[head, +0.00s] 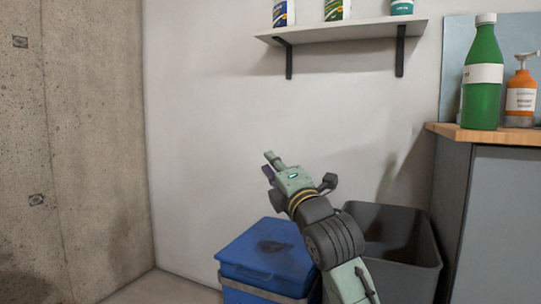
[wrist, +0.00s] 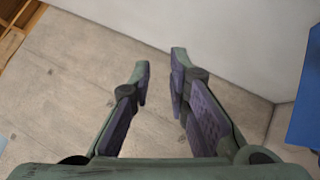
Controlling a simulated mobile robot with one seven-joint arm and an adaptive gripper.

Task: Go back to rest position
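My gripper (head: 272,164) is at the end of my raised arm, above the blue bin and in front of the white wall in the head view. In the wrist view my gripper (wrist: 159,82) shows two fingers with purple pads, set apart with an empty gap between them. Only bare concrete and the white wall show beyond the fingertips. Nothing is held.
A blue lidded bin (head: 266,258) and an open dark grey bin (head: 400,245) stand below my arm. A cabinet (head: 495,215) at right holds a green bottle (head: 482,95) and an orange pump bottle (head: 521,98). A wall shelf (head: 345,31) carries several containers. The left side is clear.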

